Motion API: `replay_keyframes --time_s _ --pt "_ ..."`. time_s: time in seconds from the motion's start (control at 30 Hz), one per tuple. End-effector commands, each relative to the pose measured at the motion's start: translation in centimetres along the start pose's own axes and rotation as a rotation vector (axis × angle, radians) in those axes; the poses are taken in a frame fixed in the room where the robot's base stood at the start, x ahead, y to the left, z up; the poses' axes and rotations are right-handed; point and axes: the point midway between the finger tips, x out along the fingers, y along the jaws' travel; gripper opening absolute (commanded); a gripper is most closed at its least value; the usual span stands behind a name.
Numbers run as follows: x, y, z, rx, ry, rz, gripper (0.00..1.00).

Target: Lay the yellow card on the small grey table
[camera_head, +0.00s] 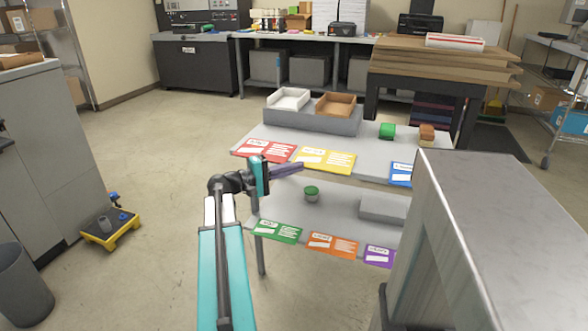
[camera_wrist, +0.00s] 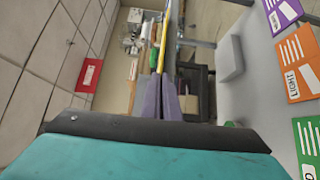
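The yellow card (camera_head: 325,159) lies flat at the front edge of the upper grey shelf (camera_head: 372,166), between a red card and a blue card. My gripper (camera_head: 300,166) reaches in from the left, its purple fingers at the card's front left edge. In the wrist view, the fingers (camera_wrist: 161,80) lie close together, and a thin yellow strip, seen edge-on (camera_wrist: 168,50), runs on from their tips. Whether they touch or hold the card is not clear. A grey metal-topped unit (camera_head: 500,200) stands at the right front; I cannot tell if it is the small grey table.
The red card (camera_head: 264,149) and blue card (camera_head: 401,174) flank the yellow one. Below are green (camera_head: 277,230), orange (camera_head: 333,244) and purple (camera_head: 380,256) cards and a green-lidded jar (camera_head: 312,194). Trays (camera_head: 288,99) stand behind. A yellow dolly (camera_head: 111,231) is on the left floor.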

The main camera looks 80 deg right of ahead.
Motion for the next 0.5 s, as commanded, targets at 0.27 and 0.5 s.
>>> replay_keyframes --time_s 0.27,0.5 --pt "0.01 -0.15 0.00 0.000 0.000 0.000 0.21" --pt "0.01 -0.09 0.01 0.000 0.000 0.000 0.21"
